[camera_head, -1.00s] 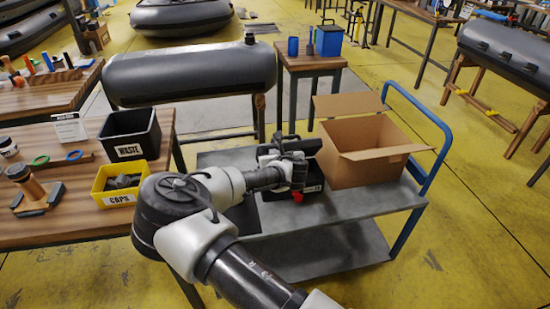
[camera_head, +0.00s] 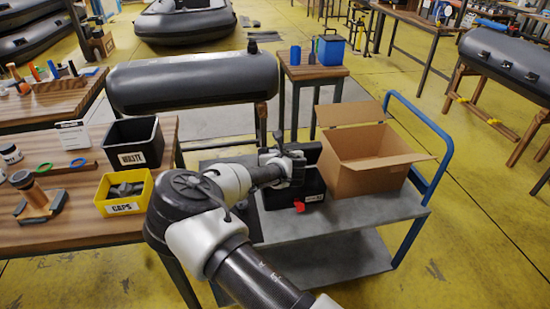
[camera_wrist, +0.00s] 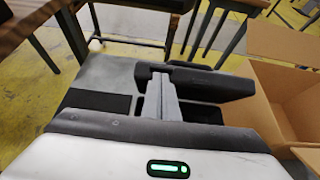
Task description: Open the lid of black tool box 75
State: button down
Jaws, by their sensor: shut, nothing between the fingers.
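In the wrist view the lid (camera_wrist: 215,84) lies beyond the box's open top. My gripper (camera_head: 292,165) is over the left part of the box, shut and empty; it also shows in the wrist view (camera_wrist: 163,80), close to the lid. The arm hides the box's left side, and I cannot tell whether the fingers touch the lid.
An open cardboard box (camera_head: 365,160) stands just right of the tool box on the cart (camera_head: 345,212). The cart's blue handle (camera_head: 432,135) rises at the right. A wooden table (camera_head: 80,205) at the left holds a black waste bin (camera_head: 132,145) and a yellow caps bin (camera_head: 124,195).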

jog(key=shift+w, duration=0.1)
jog(key=shift+w+a+r, duration=0.2)
jog(key=shift+w, duration=0.45)
jog(key=shift+w+a+r, duration=0.15)
jog(key=shift+w, duration=0.5)
jog(key=f+v, duration=0.1)
jog(key=v, duration=0.6)
jog(key=shift+s+f+p, duration=0.2)
jog(key=shift+s+p, duration=0.25)
jog(key=shift+d, duration=0.1)
